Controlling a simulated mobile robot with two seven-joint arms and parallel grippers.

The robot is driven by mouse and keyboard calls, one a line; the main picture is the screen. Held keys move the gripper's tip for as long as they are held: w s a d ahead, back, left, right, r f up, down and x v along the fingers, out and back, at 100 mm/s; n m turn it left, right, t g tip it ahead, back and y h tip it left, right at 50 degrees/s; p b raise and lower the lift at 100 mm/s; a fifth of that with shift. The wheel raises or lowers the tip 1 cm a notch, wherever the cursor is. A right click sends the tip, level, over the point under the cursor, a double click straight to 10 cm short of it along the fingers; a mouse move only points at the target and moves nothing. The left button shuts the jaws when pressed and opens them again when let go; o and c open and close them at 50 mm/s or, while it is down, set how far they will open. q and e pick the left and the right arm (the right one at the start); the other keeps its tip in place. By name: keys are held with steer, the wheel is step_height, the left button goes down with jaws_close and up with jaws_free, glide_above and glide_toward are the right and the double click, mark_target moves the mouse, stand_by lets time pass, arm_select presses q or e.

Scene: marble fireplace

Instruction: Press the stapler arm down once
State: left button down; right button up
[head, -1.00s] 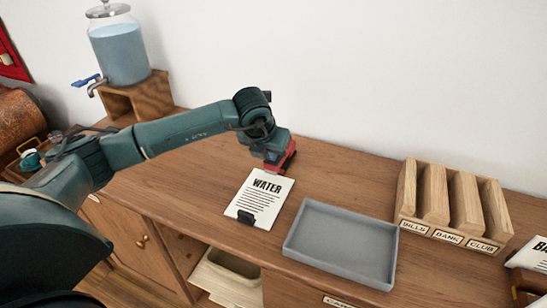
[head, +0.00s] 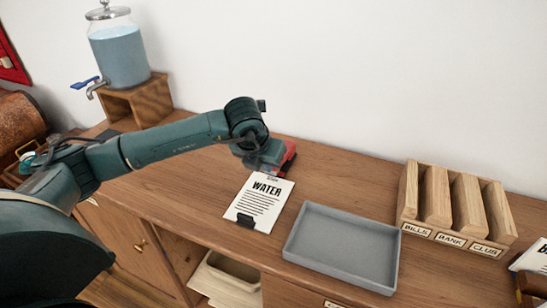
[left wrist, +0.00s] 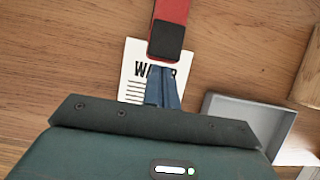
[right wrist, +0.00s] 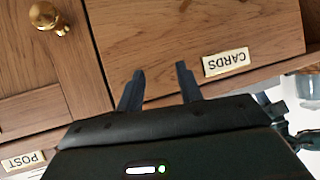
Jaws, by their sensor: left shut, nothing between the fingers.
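The red stapler (head: 288,157) with a black end lies on the wooden cabinet top, at the upper edge of the WATER sheet (head: 262,204). My left gripper (head: 268,168) is beside it and hides part of it in the head view. In the left wrist view, the stapler's red arm and black end (left wrist: 168,40) point at my left gripper's fingers (left wrist: 163,88), which are shut and empty close to that end. Whether they touch it I cannot tell. My right gripper (right wrist: 161,92) is open and empty, facing the cabinet front.
A grey tray (head: 300,262) stands right of the sheet, with a wooden letter rack (head: 407,205) beyond it. A water dispenser (head: 120,55) on a wooden stand is at the back left. A black clip (head: 245,220) sits on the sheet's lower edge. Below is a CARDS drawer (right wrist: 200,35).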

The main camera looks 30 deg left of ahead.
arm_select(q)
steer(key=v, duration=1.3)
steer(key=shift+b, duration=0.45)
arm_select(e)
steer(key=shift+w, duration=0.1)
steer(key=shift+f, duration=0.1)
